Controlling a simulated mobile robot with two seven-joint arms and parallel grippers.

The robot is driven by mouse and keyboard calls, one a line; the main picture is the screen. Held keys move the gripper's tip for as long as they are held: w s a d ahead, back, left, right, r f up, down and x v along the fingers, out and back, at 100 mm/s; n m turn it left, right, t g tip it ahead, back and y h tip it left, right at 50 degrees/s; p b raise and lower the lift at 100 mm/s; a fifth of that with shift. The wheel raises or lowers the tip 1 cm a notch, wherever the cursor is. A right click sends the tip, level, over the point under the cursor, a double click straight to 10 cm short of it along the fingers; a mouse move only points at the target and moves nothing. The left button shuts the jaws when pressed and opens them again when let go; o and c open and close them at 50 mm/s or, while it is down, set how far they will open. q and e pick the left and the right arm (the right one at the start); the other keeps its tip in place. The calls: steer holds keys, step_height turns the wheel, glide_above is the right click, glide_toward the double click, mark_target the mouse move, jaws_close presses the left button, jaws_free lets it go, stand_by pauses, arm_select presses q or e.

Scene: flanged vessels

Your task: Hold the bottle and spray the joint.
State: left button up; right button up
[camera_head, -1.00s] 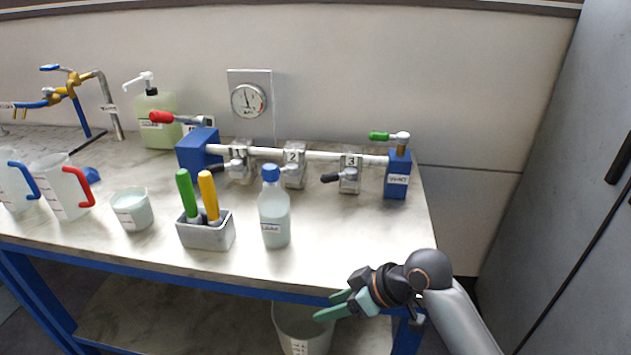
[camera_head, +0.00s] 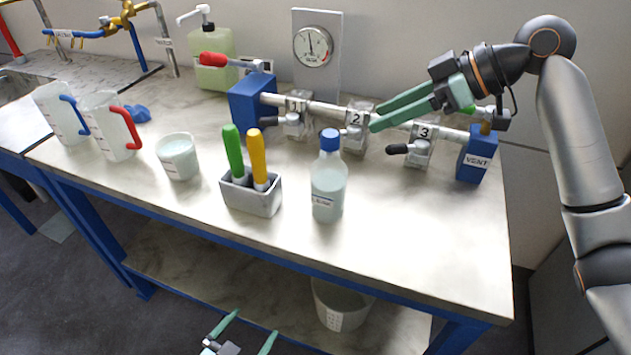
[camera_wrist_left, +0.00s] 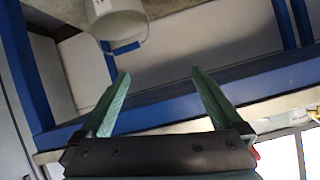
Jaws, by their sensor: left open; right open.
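A clear bottle (camera_head: 328,188) with a blue cap and a label stands upright at the front middle of the bench. A white pipe (camera_head: 330,110) runs between two blue blocks behind it, with joints tagged 1 (camera_head: 294,118), 2 (camera_head: 355,128) and 3 (camera_head: 421,146). My right gripper (camera_head: 372,113) is open and empty above the pipe near joints 2 and 3, apart from the bottle. My left gripper (camera_head: 241,331) is open and empty, low in front of the bench; its two green fingers also show in the left wrist view (camera_wrist_left: 160,85).
A grey holder (camera_head: 250,197) with green and yellow handles stands left of the bottle. A beaker (camera_head: 177,157), red-handled jug (camera_head: 110,128) and pump bottle (camera_head: 212,65) stand further left. A gauge (camera_head: 313,47) is behind. A bucket (camera_head: 340,305) sits on the lower shelf. The front right bench is clear.

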arm_select(q)
steer(key=w+d+r+m+t+h, duration=0.35)
steer(key=w+r+m, duration=0.3)
steer(key=r, duration=0.25)
steer(key=n+h, duration=0.3)
glide_toward(336, 168)
steer(key=f, duration=0.3)
steer(key=shift+w+a+f, duration=0.3)
steer(key=shift+f, duration=0.05)
steer(key=n, duration=0.1)
steer(key=w+n+y, duration=0.1)
steer(key=n, duration=0.1)
steer(key=shift+w+r, duration=0.15)
steer(key=shift+r, duration=0.15)
steer(key=x, duration=1.2)
steer(key=shift+d, duration=0.15)
steer(key=shift+r, duration=0.1)
steer(key=shift+c, duration=0.4)
